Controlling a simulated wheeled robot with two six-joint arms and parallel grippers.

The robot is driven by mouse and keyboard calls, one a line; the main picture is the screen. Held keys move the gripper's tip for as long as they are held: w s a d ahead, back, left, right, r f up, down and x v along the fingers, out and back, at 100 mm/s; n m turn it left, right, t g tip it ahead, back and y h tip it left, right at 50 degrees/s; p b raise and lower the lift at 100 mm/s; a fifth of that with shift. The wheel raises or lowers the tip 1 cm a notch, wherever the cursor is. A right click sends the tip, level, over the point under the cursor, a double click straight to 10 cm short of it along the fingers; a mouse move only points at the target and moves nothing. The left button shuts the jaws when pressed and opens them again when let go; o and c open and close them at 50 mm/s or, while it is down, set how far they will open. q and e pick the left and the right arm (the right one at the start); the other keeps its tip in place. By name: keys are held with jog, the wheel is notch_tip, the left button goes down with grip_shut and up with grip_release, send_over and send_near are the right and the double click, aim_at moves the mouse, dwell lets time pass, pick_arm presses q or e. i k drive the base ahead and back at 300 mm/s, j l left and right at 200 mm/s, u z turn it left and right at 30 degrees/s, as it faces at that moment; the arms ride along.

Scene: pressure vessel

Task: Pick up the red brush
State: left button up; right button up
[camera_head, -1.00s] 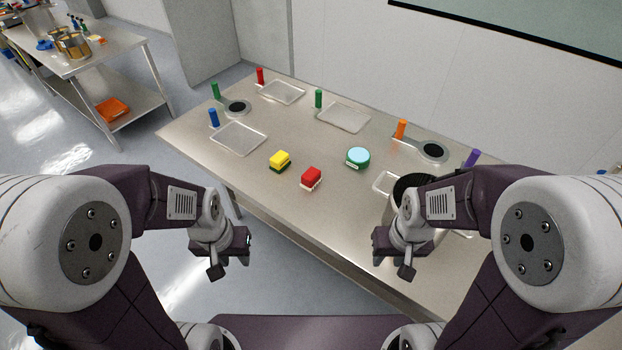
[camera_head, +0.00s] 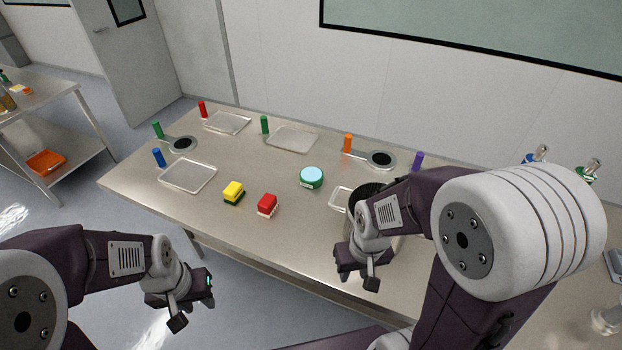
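The red brush (camera_head: 267,205), a small red block with pale bristles underneath, lies on the steel table near its front edge. My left gripper (camera_head: 193,302) is in front of the table at the lower left, apart from the brush; its finger gap is too small to read. My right gripper (camera_head: 359,270) is over the table's front edge, to the right of the brush and apart from it; its fingers are also hard to tell.
A yellow and green sponge (camera_head: 233,193) lies just left of the brush. A round green-and-blue item (camera_head: 312,177) is behind right. A dark round container (camera_head: 366,193) stands beside my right arm. Trays and coloured upright handles line the back of the steel table (camera_head: 215,221).

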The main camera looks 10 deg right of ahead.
aim_at(266, 207)
jog(key=i+l+z, duration=0.1)
jog(key=z, duration=0.25)
jog(key=i+z, duration=0.55)
jog(key=z, duration=0.15)
